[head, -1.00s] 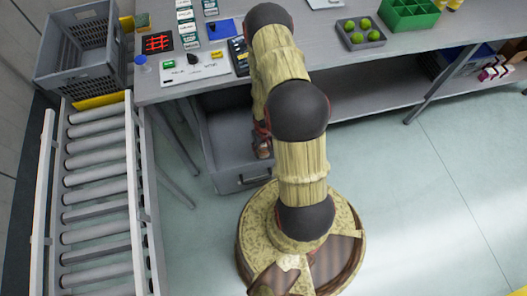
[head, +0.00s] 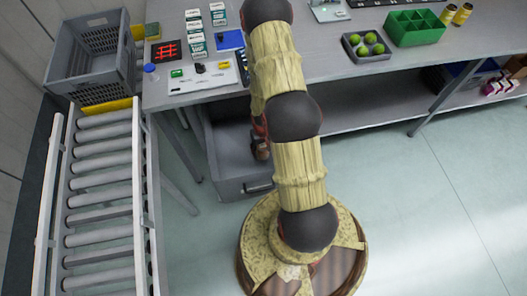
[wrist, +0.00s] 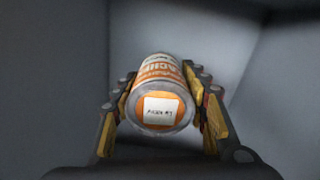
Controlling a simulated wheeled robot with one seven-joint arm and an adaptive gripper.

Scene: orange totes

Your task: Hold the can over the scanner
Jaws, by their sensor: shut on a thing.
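In the wrist view my gripper (wrist: 160,108) is shut on an orange and white can (wrist: 163,70), with a finger on either side. The near end of the can carries a white label with dark writing. Grey walls surround the can and the fingers. In the head view the can is not visible and my gripper is mostly hidden behind my arm, near the grey bin below the table. The scanner, a black square with red lines (head: 166,51), lies on the table at the upper left, apart from my gripper.
The grey bin (head: 243,187) stands under the table edge. A roller conveyor (head: 103,190) with a grey crate (head: 92,72) runs along the left. Small boxes (head: 196,37) and a white board (head: 200,78) lie near the scanner. A green tray (head: 415,28) sits at the right.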

